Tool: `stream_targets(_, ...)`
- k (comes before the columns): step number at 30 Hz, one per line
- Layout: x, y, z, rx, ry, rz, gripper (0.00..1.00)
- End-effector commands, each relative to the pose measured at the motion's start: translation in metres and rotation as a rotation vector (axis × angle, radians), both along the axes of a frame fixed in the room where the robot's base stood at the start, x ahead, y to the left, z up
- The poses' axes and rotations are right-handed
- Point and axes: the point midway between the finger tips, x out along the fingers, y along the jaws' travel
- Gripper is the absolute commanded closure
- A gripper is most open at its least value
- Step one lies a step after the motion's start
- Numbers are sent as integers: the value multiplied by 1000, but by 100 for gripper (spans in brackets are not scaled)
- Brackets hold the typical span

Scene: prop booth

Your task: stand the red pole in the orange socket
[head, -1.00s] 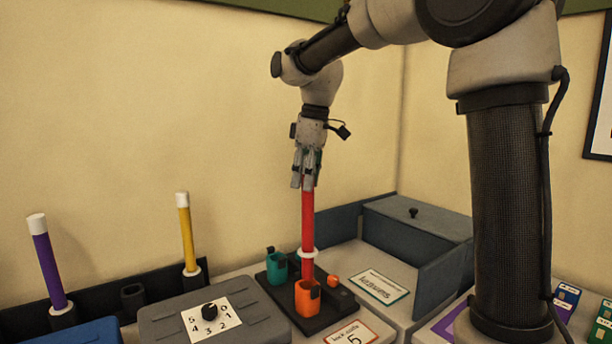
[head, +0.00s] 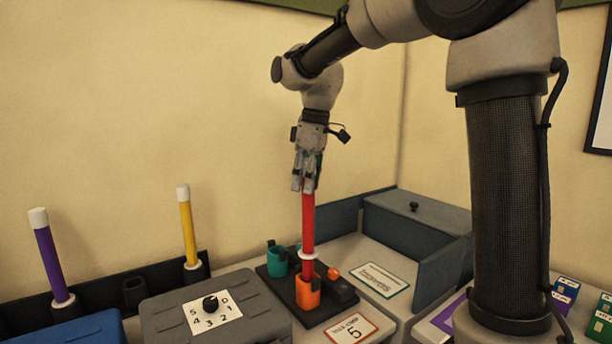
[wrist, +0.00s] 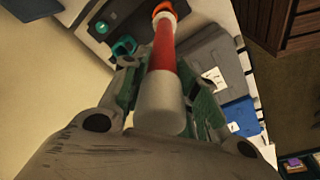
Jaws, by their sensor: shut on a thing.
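The red pole (head: 308,220) is upright, with a white ring near its lower end. My gripper (head: 304,186) is shut on its upper part. The pole's lower end meets the mouth of the orange socket (head: 308,294) and looks to be just inside it; the front wall hides the tip, so the depth cannot be told. In the wrist view the pole (wrist: 163,58) runs away from my fingers, its white end near the camera, and lines up with the orange socket (wrist: 163,6).
A teal socket (head: 277,260) stands just left on the same dark base. A grey box with a dial (head: 210,303) is to the left, with yellow (head: 187,225) and purple (head: 47,255) poles behind. A sign reading 5 (head: 352,329) lies in front; a grey-blue bin (head: 420,225) is right.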

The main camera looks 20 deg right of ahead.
Motion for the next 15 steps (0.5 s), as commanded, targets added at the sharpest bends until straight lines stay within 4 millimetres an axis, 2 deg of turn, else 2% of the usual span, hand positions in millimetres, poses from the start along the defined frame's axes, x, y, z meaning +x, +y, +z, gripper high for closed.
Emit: stream_targets(15,0,0,-23,0,0,0,100)
